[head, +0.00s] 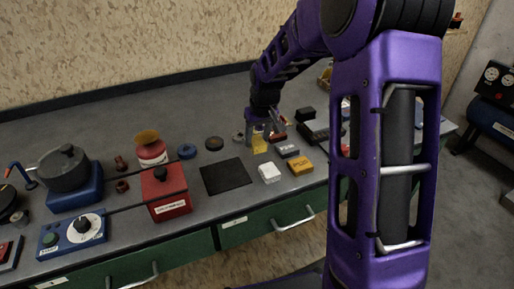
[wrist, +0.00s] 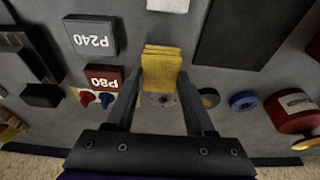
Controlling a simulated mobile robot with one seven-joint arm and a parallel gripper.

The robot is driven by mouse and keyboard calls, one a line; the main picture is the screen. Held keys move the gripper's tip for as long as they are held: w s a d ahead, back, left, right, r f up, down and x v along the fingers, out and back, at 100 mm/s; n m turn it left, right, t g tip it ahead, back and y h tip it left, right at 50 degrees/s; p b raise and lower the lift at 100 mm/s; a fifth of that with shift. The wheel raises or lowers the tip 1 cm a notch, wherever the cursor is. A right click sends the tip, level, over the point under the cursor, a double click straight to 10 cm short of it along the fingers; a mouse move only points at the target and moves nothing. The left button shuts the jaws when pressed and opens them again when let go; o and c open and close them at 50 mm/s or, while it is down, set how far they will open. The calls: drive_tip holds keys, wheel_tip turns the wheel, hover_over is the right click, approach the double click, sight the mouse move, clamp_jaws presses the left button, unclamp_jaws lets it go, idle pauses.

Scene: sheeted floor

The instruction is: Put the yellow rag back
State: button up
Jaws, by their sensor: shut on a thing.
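The yellow rag (wrist: 161,70) is a small folded stack of cloth between my fingertips in the wrist view. My gripper (wrist: 162,82) is shut on it from both sides. In the head view the rag (head: 259,144) shows just under my gripper (head: 262,128), over the grey workbench (head: 215,115). I cannot tell whether the rag touches the bench top.
Near the rag are a grey P240 block (wrist: 90,37), a dark red P80 block (wrist: 103,78) and a white block (head: 269,173). An orange block (head: 300,165) lies to the right. A bare black mat (head: 226,177) lies left; a red box (head: 166,193) stands beyond it.

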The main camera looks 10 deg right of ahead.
sight(258, 142)
drive_tip(key=shift+f, duration=1.65)
drive_tip(key=shift+f+b, duration=0.25)
drive_tip(key=shift+b, duration=0.1)
drive_tip(key=o, duration=1.3)
drive_tip(key=shift+r, duration=0.1)
drive_tip(key=shift+r, duration=0.1)
drive_tip(key=p+v, duration=0.2)
drive_tip(key=v, duration=1)
drive_tip(key=shift+w+r, duration=0.1)
drive_tip(key=shift+r, duration=0.05)
